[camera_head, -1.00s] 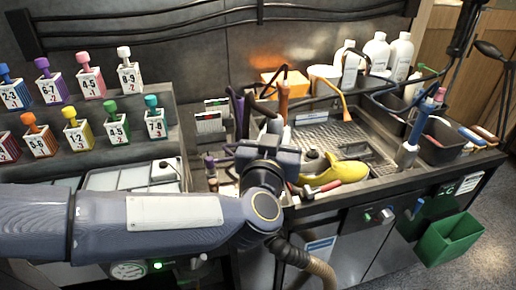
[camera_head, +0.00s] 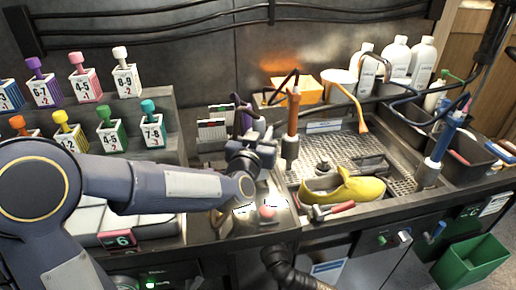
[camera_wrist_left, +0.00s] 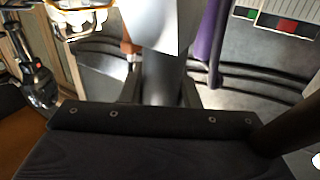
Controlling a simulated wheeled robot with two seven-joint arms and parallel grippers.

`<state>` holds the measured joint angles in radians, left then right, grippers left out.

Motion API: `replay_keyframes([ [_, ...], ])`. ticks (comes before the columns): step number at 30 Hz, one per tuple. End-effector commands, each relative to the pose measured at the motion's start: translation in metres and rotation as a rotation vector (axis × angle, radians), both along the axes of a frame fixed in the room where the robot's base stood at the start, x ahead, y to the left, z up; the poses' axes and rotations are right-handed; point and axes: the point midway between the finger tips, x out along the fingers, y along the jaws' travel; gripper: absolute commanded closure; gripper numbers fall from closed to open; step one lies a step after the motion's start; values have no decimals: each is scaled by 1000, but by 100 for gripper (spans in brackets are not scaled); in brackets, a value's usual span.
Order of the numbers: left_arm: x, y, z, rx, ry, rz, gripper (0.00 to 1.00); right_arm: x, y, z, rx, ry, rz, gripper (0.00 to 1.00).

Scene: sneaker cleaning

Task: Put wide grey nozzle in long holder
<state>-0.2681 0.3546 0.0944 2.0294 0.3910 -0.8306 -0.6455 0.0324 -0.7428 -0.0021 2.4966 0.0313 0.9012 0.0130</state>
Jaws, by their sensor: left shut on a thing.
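My left gripper (camera_head: 255,142) is above the counter left of the sink, its jaws pointing away toward the back wall. In the left wrist view its fingers (camera_wrist_left: 160,93) are shut on a grey cylindrical neck that widens into a pale, flat-faced piece (camera_wrist_left: 158,25), which looks like the wide grey nozzle. In the head view the nozzle is mostly hidden by the gripper and I cannot make out its outline. I cannot tell which fixture is the long holder. My right gripper is not in view.
A purple-handled tool (camera_wrist_left: 207,45) stands close beside the held piece. An orange-handled tool (camera_head: 293,112) stands upright right of the gripper. A yellow shoe (camera_head: 345,188) lies at the sink's front. Small labelled cards (camera_head: 212,130) stand left of the gripper.

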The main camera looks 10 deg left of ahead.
Motion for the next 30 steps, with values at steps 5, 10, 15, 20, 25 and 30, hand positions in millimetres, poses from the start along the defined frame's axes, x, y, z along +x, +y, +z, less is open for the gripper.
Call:
replay_keyframes([
  [5,7,5,-9,0,-3,1,100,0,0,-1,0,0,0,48],
  [10,13,9,-29,1,2,1,100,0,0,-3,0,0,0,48],
  [15,12,9,-47,0,-2,-1,100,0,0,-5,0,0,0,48],
  [20,12,9,-46,0,-5,-1,100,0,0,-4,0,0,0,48],
  [25,12,8,-50,0,-5,-1,100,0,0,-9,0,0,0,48],
  [30,11,8,-50,0,-3,-1,56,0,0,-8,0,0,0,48],
])
